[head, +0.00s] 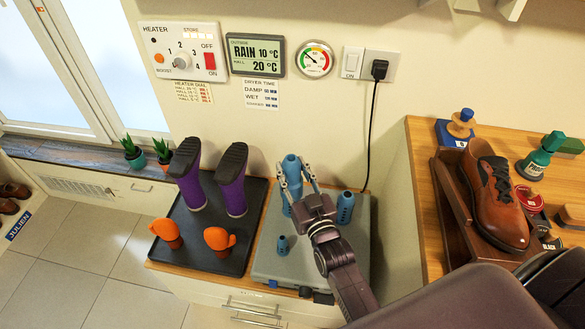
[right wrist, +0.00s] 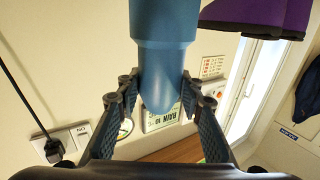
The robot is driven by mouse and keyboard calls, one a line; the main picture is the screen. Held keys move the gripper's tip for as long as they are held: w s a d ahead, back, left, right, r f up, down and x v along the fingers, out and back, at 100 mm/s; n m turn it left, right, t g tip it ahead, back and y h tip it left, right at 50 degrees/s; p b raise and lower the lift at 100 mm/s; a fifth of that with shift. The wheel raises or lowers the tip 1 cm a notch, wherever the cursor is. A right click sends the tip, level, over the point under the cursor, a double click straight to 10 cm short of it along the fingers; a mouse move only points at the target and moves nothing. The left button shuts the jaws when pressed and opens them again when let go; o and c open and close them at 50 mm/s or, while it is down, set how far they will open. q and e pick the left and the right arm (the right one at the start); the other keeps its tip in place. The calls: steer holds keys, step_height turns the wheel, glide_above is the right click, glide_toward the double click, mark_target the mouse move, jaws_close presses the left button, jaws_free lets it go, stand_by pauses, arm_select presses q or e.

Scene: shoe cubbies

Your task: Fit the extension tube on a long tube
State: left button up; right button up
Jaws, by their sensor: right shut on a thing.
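My right gripper (head: 296,180) is shut on a blue extension tube (head: 291,164) over the grey dryer base (head: 264,267). In the right wrist view its fingers (right wrist: 158,92) lie on either side of the tube's narrow rounded end, beside a wider blue section (right wrist: 163,25). In the head view the tube looks upright; the gripper covers part of its lower end, so I cannot tell whether it sits on a long tube. A slotted blue tube (head: 345,207) stands on the base at right, and a short blue piece (head: 283,245) stands at front. My left gripper is out of view.
A wooden counter (head: 425,150) with a brown shoe (head: 497,205) is at right. A black cord (head: 372,125) hangs down the wall behind.

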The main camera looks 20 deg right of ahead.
mark_target(295, 182)
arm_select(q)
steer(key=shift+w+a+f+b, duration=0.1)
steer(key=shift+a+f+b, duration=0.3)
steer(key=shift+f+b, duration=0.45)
arm_select(e)
steer(key=shift+f, duration=1.15)
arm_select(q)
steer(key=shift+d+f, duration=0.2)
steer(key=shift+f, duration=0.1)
arm_select(e)
steer(key=shift+f, duration=0.45)
steer(key=o, duration=1.2)
steer(key=shift+o, duration=0.2)
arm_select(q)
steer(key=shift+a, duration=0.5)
arm_select(e)
steer(key=s, duration=0.8)
steer(key=shift+a, duration=0.15)
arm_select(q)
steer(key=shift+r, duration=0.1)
arm_select(e)
steer(key=shift+r, duration=0.1)
